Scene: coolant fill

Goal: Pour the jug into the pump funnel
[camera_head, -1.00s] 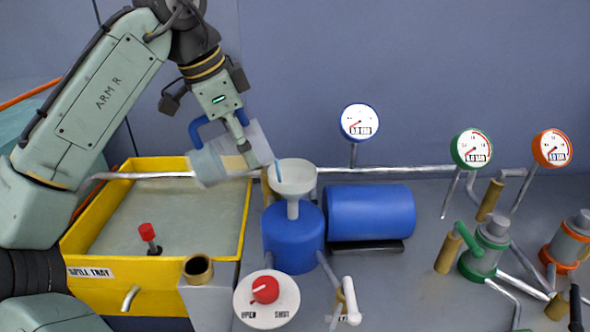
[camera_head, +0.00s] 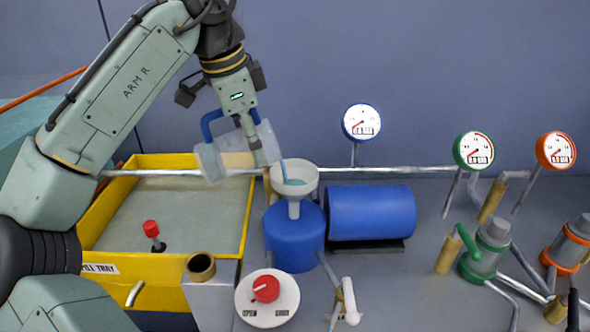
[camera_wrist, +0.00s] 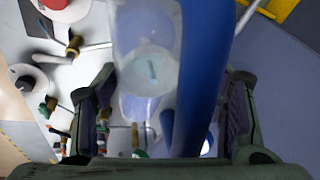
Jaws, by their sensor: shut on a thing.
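A translucent jug (camera_head: 225,157) with a blue handle (camera_head: 209,124) is tilted to the right, its mouth at the white funnel (camera_head: 295,176). A thin blue stream runs from the jug's lip into the funnel, where some blue liquid shows. The funnel stands upright on the blue pump (camera_head: 294,240). My gripper (camera_head: 248,136) is shut on the jug's handle. In the wrist view the blue handle (camera_wrist: 205,75) runs between the fingers, and the funnel (camera_wrist: 152,70) shows through the clear jug. The liquid level inside the jug is hard to tell.
The yellow spill tray (camera_head: 246,215) lies to the left, below the jug. A blue cylinder (camera_head: 370,212) sits right of the pump. A dial with a red knob (camera_head: 266,289) is in front. Gauges (camera_head: 361,122) and valves (camera_head: 486,246) stand to the right.

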